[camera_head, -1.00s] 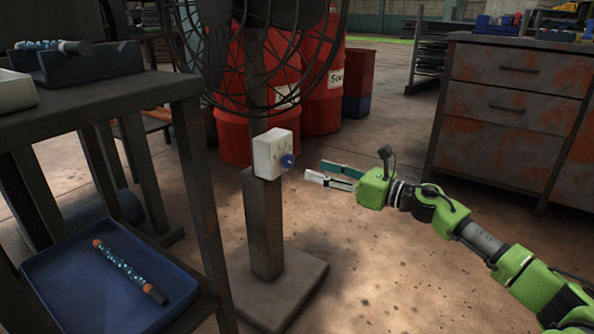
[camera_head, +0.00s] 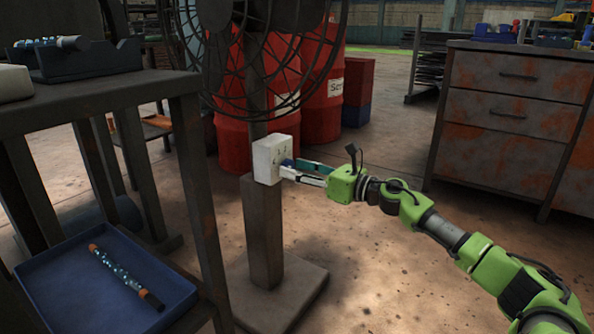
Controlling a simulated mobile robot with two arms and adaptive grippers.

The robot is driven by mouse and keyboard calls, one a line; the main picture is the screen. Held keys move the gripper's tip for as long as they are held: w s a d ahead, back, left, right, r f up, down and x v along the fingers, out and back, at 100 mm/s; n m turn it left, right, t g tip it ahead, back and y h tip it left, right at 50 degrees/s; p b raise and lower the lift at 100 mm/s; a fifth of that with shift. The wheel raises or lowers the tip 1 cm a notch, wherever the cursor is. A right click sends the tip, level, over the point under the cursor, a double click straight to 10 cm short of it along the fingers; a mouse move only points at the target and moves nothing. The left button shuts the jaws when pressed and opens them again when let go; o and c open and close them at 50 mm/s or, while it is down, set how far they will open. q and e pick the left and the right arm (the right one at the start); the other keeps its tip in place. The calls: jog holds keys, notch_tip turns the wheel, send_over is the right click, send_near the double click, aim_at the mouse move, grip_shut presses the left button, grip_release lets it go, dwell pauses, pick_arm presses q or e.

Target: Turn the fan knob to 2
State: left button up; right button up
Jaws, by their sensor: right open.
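The fan (camera_head: 262,55) stands on a grey post with a square base. A white control box (camera_head: 268,160) is fixed to the post. The number markings are too small to read. My left gripper is not in view.
A dark metal table (camera_head: 120,93) stands at the left, with a blue tray (camera_head: 60,300) holding a patterned stick (camera_head: 125,277) below. Red barrels (camera_head: 322,105) stand behind the fan. A rusty drawer cabinet (camera_head: 510,120) is at the right. Floor between fan and cabinet is clear.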

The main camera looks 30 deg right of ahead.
jog(key=shift+w, duration=0.15)
jog(key=c, duration=1.1)
